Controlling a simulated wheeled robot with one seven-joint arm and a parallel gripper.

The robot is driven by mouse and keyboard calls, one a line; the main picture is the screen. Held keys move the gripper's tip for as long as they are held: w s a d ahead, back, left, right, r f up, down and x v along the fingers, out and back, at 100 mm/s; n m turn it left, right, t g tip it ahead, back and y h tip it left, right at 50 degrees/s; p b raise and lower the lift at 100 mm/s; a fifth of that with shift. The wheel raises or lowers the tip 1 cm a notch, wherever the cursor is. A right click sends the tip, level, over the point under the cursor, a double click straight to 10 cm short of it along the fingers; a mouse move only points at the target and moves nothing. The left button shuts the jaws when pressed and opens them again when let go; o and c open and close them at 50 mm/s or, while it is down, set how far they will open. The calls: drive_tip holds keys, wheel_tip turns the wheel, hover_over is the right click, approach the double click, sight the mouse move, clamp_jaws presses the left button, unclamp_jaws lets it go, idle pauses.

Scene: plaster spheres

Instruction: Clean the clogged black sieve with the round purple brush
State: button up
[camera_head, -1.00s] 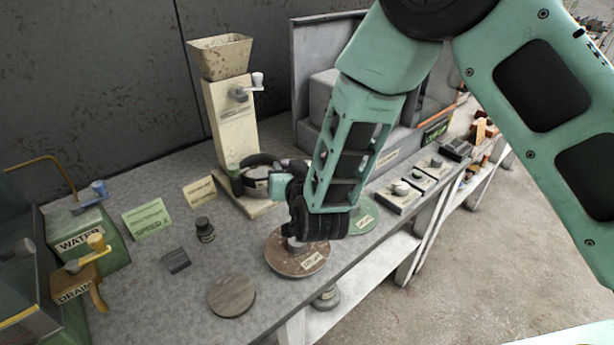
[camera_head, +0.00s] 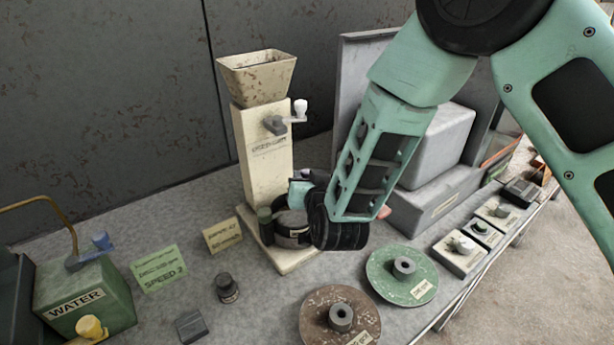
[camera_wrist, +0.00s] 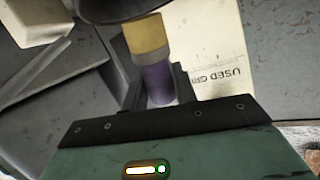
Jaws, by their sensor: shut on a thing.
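My gripper (camera_wrist: 158,88) is shut on the round purple brush (camera_wrist: 157,82), with its tan end (camera_wrist: 146,36) pointing away from me. In the head view my arm hides the fingertips and the brush. A dark round rim (camera_wrist: 115,8) at the top of the wrist view is close to the tan end; I cannot tell whether they touch. It may be the black sieve. In the head view a dark round vessel with a pale label (camera_head: 292,232) stands at the foot of the cream hopper stand (camera_head: 266,155), partly behind my wrist. Its inside does not show.
A small dark green cylinder (camera_head: 264,222) stands beside the dark vessel. A brown disc (camera_head: 318,327) and a green disc (camera_head: 385,268) lie nearer the front edge. A grey block unit (camera_head: 435,190) stands right of my arm. Small switch boxes (camera_head: 458,258) line the right edge.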

drive_tip(key=shift+f+b, duration=1.6)
drive_tip(key=shift+f, duration=0.85)
drive_tip(key=shift+w+a+b, duration=0.35)
drive_tip(key=shift+w+b, duration=0.05)
drive_tip(key=shift+w, duration=0.35)
drive_tip(key=shift+s+d+b, duration=0.15)
drive_tip(key=shift+s+d, duration=0.25)
drive_tip(key=shift+s, duration=0.45)
drive_tip(key=shift+s+d+b, duration=0.15)
drive_tip(key=shift+s+d, duration=0.2)
drive_tip(key=shift+s, duration=0.45)
drive_tip(key=shift+w+a+b, duration=0.2)
drive_tip(key=shift+w+a, duration=0.2)
drive_tip(key=shift+w, duration=0.45)
drive_tip(key=shift+w+a+b, duration=0.2)
drive_tip(key=shift+w+a, duration=0.15)
drive_tip(key=shift+w, duration=0.45)
drive_tip(key=shift+s+d+b, duration=0.2)
drive_tip(key=shift+s+d, duration=0.2)
drive_tip(key=shift+s, duration=0.45)
drive_tip(key=shift+s+d+b, duration=0.15)
drive_tip(key=shift+s+d, duration=0.2)
drive_tip(key=shift+s, duration=0.45)
drive_tip(key=shift+r, duration=0.1)
